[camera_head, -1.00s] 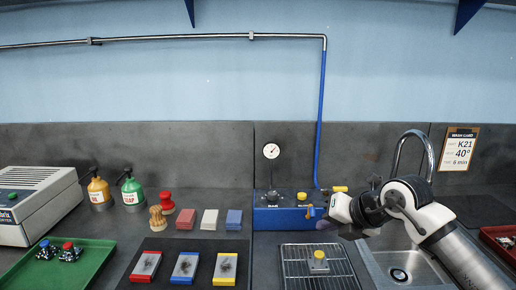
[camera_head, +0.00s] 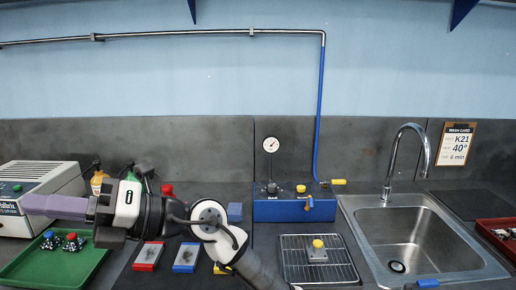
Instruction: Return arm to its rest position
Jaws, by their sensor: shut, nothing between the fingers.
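My gripper (camera_head: 28,204) is at the far left, in front of the white-and-grey machine and above the back of the green tray. Its long lilac end points left; it looks shut and empty. My white-and-black arm (camera_head: 210,222) comes up from the bottom centre and bends left across the bench. It hides parts of the soap bottles, the coloured blocks and the dark mat.
The green tray (camera_head: 22,272) holds two small knobbed pieces. The blue gauge box (camera_head: 285,209), wire rack (camera_head: 295,277) with a yellow-knobbed block (camera_head: 318,252), and steel sink (camera_head: 460,262) are clear of my arm. A red tray (camera_head: 511,226) is far right.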

